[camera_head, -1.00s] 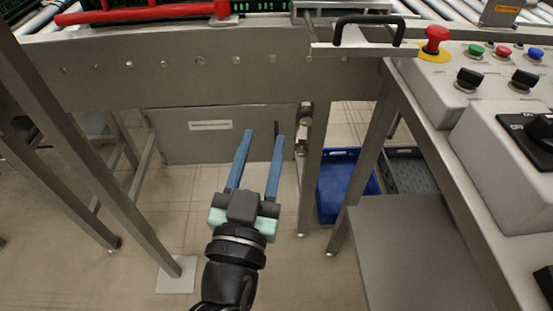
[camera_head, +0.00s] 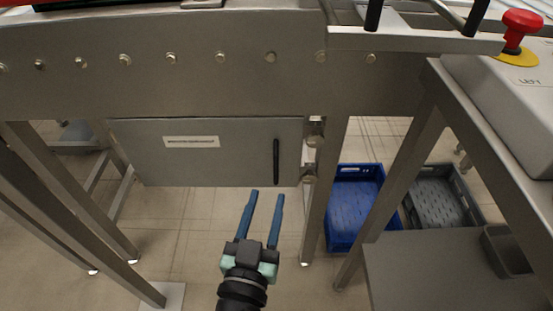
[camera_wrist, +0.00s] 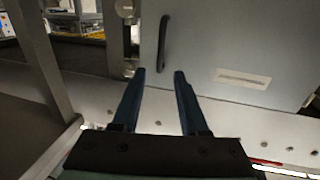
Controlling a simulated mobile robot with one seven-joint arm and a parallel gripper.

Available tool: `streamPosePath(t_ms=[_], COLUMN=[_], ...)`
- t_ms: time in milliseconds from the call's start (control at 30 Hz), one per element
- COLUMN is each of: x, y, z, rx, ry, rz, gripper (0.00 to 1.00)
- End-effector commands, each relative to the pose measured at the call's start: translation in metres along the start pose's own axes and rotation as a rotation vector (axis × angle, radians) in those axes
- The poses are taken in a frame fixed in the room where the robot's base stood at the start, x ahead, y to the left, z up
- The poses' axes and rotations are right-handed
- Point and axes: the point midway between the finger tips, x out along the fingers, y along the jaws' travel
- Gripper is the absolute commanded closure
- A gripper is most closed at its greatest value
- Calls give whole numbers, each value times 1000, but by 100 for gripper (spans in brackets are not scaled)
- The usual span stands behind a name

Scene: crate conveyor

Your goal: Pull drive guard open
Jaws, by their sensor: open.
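The drive guard (camera_head: 225,165) is a grey metal panel under the conveyor frame, with a white label and a black upright bar handle (camera_head: 276,161) near its right edge. It looks shut against the frame. In the wrist view the guard (camera_wrist: 240,45) appears upside down, with its handle (camera_wrist: 163,42) ahead of the fingers. My gripper (camera_head: 267,193) has two blue fingers, apart and empty. In the head view its tips show just below the handle, not touching it. The gripper (camera_wrist: 159,74) also shows in the wrist view with its fingers spread.
Metal latch or hinge parts (camera_head: 313,150) sit right of the guard, beside a frame leg (camera_head: 322,200). A blue crate (camera_head: 354,205) and a grey crate (camera_head: 440,197) stand on the floor at right. A control box with a red button (camera_head: 522,22) is upper right.

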Motion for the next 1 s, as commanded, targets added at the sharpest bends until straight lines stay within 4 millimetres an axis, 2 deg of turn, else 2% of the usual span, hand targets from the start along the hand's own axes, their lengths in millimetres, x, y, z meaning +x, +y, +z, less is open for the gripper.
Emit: streamPosePath(t_ms=[33,300,500,700,933,967,1000], x=[11,60,84,94,94,94,94], y=[-1,0,0,0,0,0,0], z=[-3,-2,-1,0,0,0,0], rx=[0,0,-1,1,0,0,0], ry=[4,3,1,0,0,0,0], rz=[-1,0,1,-1,0,0,0], gripper=[56,56,56,56,56,58,66])
